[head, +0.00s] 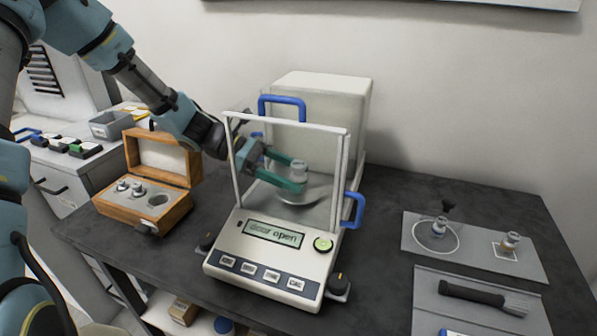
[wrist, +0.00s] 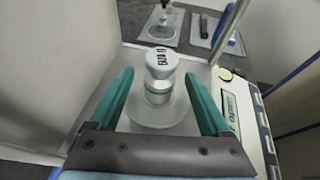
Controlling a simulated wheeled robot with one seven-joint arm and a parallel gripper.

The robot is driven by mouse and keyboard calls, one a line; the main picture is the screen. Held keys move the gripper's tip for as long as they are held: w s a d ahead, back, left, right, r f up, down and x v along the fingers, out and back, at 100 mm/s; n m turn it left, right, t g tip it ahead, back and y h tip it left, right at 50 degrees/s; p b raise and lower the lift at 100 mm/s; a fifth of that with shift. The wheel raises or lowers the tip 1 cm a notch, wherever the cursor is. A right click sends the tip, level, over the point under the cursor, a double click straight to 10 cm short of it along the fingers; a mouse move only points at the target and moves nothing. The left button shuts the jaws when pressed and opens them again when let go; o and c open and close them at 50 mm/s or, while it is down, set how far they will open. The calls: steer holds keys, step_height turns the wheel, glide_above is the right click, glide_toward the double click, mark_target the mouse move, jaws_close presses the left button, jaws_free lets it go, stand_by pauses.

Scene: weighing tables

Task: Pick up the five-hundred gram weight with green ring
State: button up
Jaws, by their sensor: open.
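The five-hundred gram weight (wrist: 160,72) is a silver knobbed cylinder with a green ring, its top marked 500 g. It stands upright on the round pan (wrist: 182,124) inside the balance (head: 268,250); in the head view the weight (head: 299,170) shows behind the front glass. My gripper (head: 302,174) reaches in through the open left side of the balance. Its two green fingers are open, one on each side of the weight. In the wrist view gaps show between the weight and both fingers (wrist: 163,90).
The balance frame and blue handles (head: 354,209) stand close around my gripper; its display reads "door open". A wooden box (head: 172,212) with smaller weights is at left. A grey mat (head: 470,262) at right holds two weights; a brush (head: 484,297) lies in front.

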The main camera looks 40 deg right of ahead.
steer(key=shift+x, duration=0.85)
steer(key=shift+c, duration=0.3)
jaws_close()
